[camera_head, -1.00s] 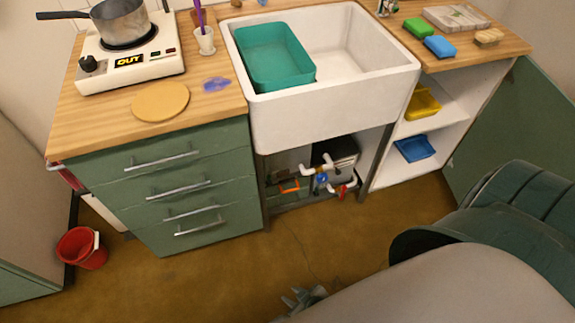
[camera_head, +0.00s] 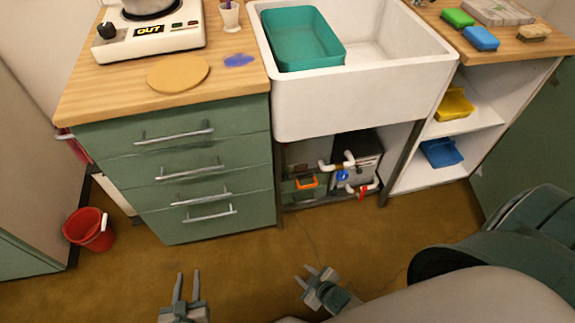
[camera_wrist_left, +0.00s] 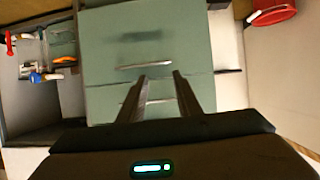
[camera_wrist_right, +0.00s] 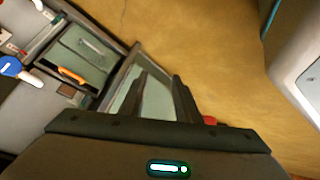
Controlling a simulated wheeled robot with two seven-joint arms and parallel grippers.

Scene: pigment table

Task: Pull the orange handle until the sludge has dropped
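The orange handle (camera_head: 306,182) sits low in the open space under the sink, on the front of a dark green unit. It also shows in the left wrist view (camera_wrist_left: 65,60) and the right wrist view (camera_wrist_right: 71,75). My left gripper (camera_head: 187,280) is open and empty, in front of the drawer cabinet. My right gripper (camera_head: 306,275) is open and empty over the floor in front of the under-sink space. Neither gripper touches the handle. I cannot make out any sludge.
White pipes with a blue valve (camera_head: 343,175) and a red lever (camera_head: 362,194) are right of the handle, beside a grey box (camera_head: 368,160). Sink legs flank this space. Green drawers (camera_head: 200,185) stand left. A red bucket (camera_head: 89,230) is on the floor.

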